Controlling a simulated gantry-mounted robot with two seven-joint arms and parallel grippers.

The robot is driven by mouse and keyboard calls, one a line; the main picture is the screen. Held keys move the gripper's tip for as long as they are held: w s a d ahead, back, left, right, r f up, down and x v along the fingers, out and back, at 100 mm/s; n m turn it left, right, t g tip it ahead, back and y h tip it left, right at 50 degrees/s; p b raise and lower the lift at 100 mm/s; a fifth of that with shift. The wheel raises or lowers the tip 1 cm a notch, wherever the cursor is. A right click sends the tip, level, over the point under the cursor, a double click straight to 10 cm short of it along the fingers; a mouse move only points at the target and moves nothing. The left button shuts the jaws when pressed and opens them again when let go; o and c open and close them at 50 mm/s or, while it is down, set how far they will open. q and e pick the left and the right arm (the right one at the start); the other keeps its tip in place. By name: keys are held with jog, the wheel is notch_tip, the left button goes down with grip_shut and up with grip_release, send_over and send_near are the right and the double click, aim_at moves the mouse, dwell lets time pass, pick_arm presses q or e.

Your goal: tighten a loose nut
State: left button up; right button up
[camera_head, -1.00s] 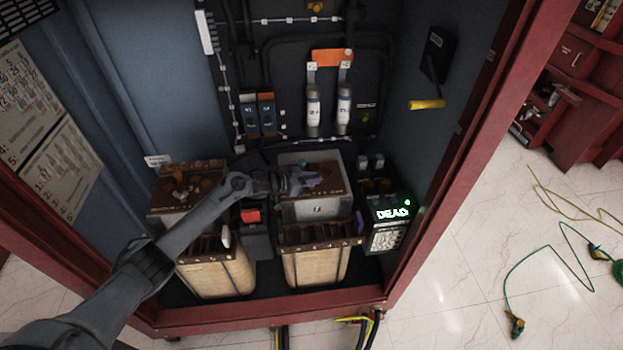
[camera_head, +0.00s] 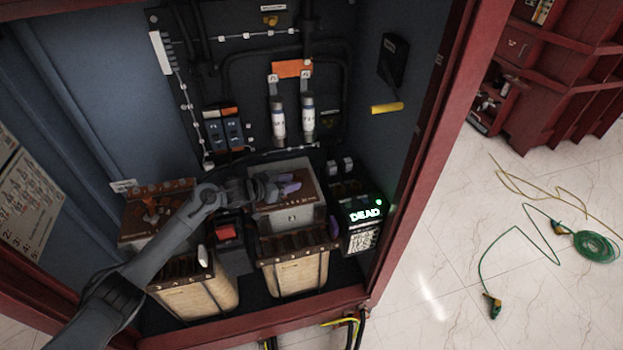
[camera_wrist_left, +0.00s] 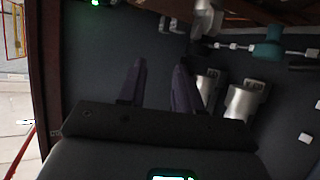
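In the head view my left arm reaches into the open cabinet. My left gripper (camera_head: 291,187) is over the brown top of the right transformer (camera_head: 292,218) and hides part of it. The left wrist view shows the two dark purple fingers (camera_wrist_left: 159,82) apart with nothing held between them. A teal fitting (camera_wrist_left: 268,50) and pale grey cylinders (camera_wrist_left: 242,102) are to the right of the fingers there. I cannot make out a loose nut in either view. The left transformer (camera_head: 194,293) stands beside the right one, partly behind my arm. My right gripper is not in view.
A meter reading "DEAD" (camera_head: 362,215) stands right of the right transformer. Two white-grey fuse cylinders (camera_head: 292,120) are on the back panel. The red cabinet frame (camera_head: 405,190) bounds the right side. A green cable coil (camera_head: 596,246) lies on the floor outside.

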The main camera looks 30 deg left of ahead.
pick_arm(q)
jog(key=d+r+p, duration=0.1)
jog(key=d+r, duration=0.4)
jog(key=d, duration=0.3)
jog(key=shift+d, duration=0.4)
jog(key=shift+o, duration=0.3)
jog(key=shift+r, duration=0.1)
